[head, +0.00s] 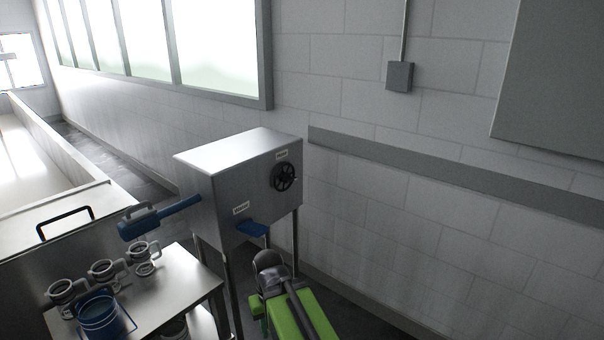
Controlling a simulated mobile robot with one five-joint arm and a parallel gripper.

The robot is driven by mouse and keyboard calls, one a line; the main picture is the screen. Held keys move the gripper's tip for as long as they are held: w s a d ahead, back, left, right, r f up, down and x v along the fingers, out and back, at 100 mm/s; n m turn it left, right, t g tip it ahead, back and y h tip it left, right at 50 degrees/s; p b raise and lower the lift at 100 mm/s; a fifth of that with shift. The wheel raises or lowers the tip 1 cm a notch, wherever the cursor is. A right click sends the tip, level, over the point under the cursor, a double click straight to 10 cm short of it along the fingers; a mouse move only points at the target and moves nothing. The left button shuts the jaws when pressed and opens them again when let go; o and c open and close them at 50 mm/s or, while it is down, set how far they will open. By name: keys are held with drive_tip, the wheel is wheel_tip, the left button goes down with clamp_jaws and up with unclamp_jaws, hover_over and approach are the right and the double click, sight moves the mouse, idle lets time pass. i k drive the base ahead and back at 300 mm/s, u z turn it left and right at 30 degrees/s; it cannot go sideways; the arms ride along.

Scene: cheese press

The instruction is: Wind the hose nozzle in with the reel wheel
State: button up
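A black reel wheel (284,177) with spokes is mounted on the right-hand face of a steel box (224,190) on legs, under a small label. A blue nozzle-like piece (160,218) sticks out to the left of the box; I take it for the hose nozzle, but no hose is clearly visible. A blue tab (252,228) juts from the box's lower front, below another label. My gripper (268,260), at the end of my green arm, is low in front of the box, below the wheel and apart from it. Its fingers are too unclear to tell open from shut.
A steel table (184,278) at the lower left holds several metal clamp fittings (102,270) and a blue bucket (100,316). A large vat (60,198) with a dark handle stands behind it. A block wall with a grey rail (430,165) runs along the right.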

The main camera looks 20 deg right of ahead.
sight(286, 177)
drive_tip(key=i, duration=0.9)
drive_tip(key=u, duration=0.25)
